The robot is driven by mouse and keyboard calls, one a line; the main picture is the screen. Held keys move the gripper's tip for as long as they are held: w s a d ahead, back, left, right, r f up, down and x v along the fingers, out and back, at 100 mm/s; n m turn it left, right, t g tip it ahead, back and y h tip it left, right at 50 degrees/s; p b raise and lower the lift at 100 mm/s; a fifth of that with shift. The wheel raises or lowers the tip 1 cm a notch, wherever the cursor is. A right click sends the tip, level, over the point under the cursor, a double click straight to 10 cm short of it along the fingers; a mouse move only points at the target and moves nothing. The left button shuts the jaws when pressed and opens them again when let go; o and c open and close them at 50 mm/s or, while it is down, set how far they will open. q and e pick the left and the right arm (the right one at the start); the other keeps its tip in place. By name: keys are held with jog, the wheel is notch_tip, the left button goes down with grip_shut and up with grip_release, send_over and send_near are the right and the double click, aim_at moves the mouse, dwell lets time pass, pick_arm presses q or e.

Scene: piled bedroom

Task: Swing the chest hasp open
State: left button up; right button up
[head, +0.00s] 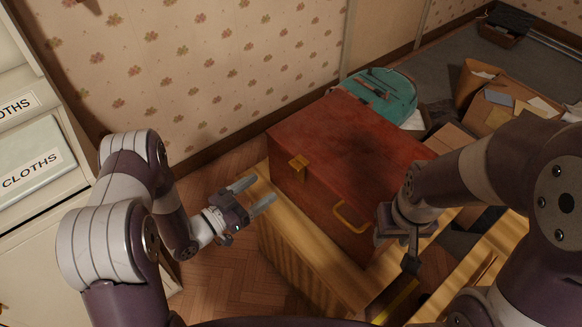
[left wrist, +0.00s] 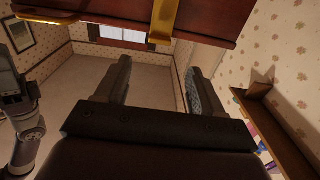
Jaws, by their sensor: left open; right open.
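A red-brown chest (head: 345,150) with its lid down stands on a wooden stand. Its brass hasp (head: 299,166) is on the front face near the top edge; whether it is fastened I cannot tell. A brass handle (head: 352,216) is further right on that face. My left gripper (head: 264,191) is open and empty, in front of and apart from the chest, left of the hasp. In the left wrist view the hasp (left wrist: 163,24) shows just beyond the open fingers (left wrist: 158,66). My right gripper (head: 411,258) is open near the chest's right front corner, partly hidden by its own wrist.
The wooden stand (head: 290,228) has a bare strip before the chest. A teal backpack (head: 384,92) lies behind it. Cardboard boxes (head: 500,95) stand at the back right. A shelf unit with cloth boxes (head: 30,155) is at the left. Open floor (head: 225,275) shows between shelf and stand.

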aim_at(293, 168)
pick_arm(q)
jog(key=x, duration=1.1)
